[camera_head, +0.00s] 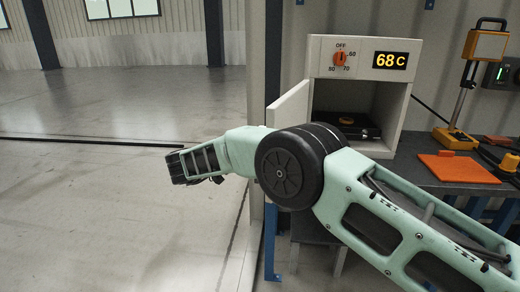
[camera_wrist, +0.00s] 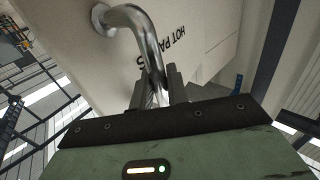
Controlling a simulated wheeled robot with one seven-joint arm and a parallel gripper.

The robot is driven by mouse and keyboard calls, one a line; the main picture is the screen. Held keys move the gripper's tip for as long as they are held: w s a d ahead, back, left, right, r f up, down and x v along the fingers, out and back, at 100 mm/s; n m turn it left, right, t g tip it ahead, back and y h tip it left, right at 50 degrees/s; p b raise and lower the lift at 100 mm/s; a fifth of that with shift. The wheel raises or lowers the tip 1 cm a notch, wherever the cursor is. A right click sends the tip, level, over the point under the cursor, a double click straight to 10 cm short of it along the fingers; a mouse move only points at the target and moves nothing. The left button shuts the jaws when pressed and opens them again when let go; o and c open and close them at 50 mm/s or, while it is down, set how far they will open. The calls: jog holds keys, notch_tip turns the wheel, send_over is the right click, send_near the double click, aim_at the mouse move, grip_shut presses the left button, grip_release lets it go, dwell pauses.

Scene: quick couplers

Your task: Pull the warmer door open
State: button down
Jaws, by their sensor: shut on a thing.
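The warmer (camera_head: 322,62) is a pale box on the bench, with an orange dial and a display reading 68 C. Its door (camera_head: 288,108) stands swung out to the left, leaving the front open. The door's outer face (camera_wrist: 215,30), with black lettering, fills much of the wrist view. A curved metal handle (camera_wrist: 149,42) stands out from it. My gripper (camera_wrist: 159,88) is shut on this handle, with a finger on each side. In the head view I cannot make out the fingers or the handle; my arm covers the door's lower part.
An orange pad (camera_head: 457,167) and an orange-topped stand (camera_head: 485,44) are to the right on the dark bench. A blue post (camera_head: 271,235) is below the door. The floor at left is clear.

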jog(key=shift+w+a+r, duration=0.1)
jog(key=shift+w, duration=0.05)
dwell(0.4)
jog(key=c, duration=1.5)
grip_release()
jog(key=shift+o, duration=0.2)
jog(key=b+v, duration=0.1)
jog(key=v, duration=0.6)
jog(key=shift+a, duration=0.25)
